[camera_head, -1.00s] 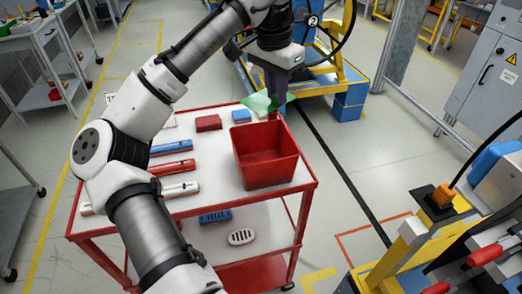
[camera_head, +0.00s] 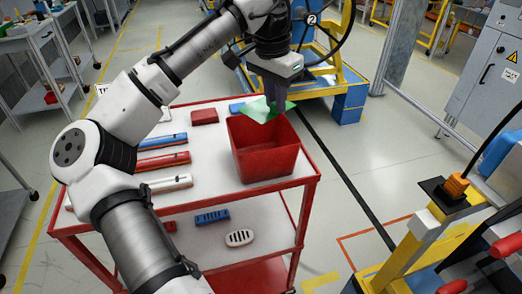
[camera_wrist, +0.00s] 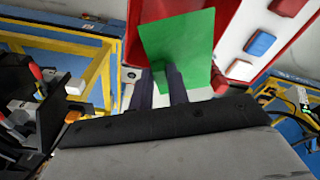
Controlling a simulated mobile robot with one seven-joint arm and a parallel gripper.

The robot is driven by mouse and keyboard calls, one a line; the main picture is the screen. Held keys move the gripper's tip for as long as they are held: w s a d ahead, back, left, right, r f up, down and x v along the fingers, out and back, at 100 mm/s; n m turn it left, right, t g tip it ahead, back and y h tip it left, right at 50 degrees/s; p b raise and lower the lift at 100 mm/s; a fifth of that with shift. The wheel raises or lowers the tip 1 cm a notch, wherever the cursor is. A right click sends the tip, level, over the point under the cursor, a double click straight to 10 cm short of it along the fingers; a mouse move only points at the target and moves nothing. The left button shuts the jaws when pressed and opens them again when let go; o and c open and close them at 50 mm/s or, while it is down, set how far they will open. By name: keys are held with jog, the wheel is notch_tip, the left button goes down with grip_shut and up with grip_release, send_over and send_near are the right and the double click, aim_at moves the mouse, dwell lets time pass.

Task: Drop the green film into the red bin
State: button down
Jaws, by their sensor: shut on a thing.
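The green film (camera_head: 266,108) is a thin flat sheet. In the head view it is at the far rim of the red bin (camera_head: 262,156), partly over the bin's opening. My gripper (camera_head: 273,103) is shut on the film and points down above that far part of the bin. In the wrist view the film (camera_wrist: 181,48) stands out beyond my gripper fingers (camera_wrist: 162,80) and hides part of the red bin (camera_wrist: 215,14). The bin stands on the right end of the cart's top. Its lower inside is hidden in the head view.
The red-framed cart (camera_head: 215,175) also carries a red block (camera_head: 204,117), a blue block (camera_head: 237,108) and several long bars at left. A yellow and blue frame (camera_head: 330,75) stands behind. A fixture with an orange part (camera_head: 457,186) is at right. The floor between is clear.

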jog(key=c, duration=1.3)
grip_release()
jog(key=r, duration=0.9)
jog(key=s+a+r, duration=0.1)
jog(key=r, duration=0.3)
jog(key=shift+s+a+r+p, duration=0.1)
jog(key=shift+r+p, duration=0.3)
